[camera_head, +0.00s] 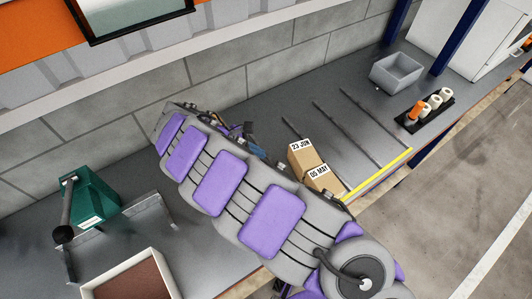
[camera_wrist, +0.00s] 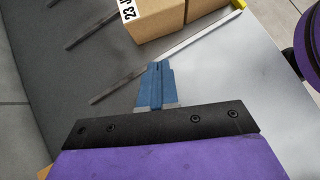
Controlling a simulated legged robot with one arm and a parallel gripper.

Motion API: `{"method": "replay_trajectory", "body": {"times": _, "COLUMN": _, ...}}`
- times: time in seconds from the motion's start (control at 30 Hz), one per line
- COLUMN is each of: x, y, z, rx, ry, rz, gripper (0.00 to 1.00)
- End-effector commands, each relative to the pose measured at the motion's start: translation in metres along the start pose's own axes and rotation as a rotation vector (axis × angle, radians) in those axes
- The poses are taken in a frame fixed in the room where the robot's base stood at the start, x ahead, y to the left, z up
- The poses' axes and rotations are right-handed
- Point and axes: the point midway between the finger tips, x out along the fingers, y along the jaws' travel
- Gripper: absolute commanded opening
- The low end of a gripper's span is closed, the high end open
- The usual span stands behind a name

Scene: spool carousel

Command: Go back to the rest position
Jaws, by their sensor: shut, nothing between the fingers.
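My gripper (camera_wrist: 155,85) shows in the wrist view as blue fingers pressed together, with nothing between them. The fingers point toward a metal divider rail (camera_wrist: 170,55) on the grey bench top, and a cardboard box marked 23 JUN (camera_wrist: 155,18) stands beyond it. In the head view my purple and grey arm reaches across the bench and hides most of the gripper. The box marked 23 JUN (camera_head: 300,158) and a box marked 05 MAY (camera_head: 322,181) stand right of the arm.
A yellow strip (camera_head: 378,174) lines the bench edge near several dark rails. A grey bin (camera_head: 397,72) and a black tray (camera_head: 410,124) with white and orange spools stand at the upper right. A green dispenser (camera_head: 92,198) and a white-rimmed tray (camera_head: 165,268) are at left.

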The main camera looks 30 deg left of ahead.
Motion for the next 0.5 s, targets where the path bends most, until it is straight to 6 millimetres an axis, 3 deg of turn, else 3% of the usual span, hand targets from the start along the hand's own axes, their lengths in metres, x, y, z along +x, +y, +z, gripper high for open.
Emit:
{"method": "replay_trajectory", "body": {"times": 0.23, "x": -0.024, "y": 0.002, "z": -0.002, "rx": -0.001, "ry": -0.002, "rz": 0.0, "gripper": 0.0}}
{"method": "replay_trajectory", "body": {"times": 0.5, "x": -0.025, "y": 0.005, "z": -0.004, "rx": 0.002, "ry": -0.01, "rz": -0.009, "gripper": 0.0}}
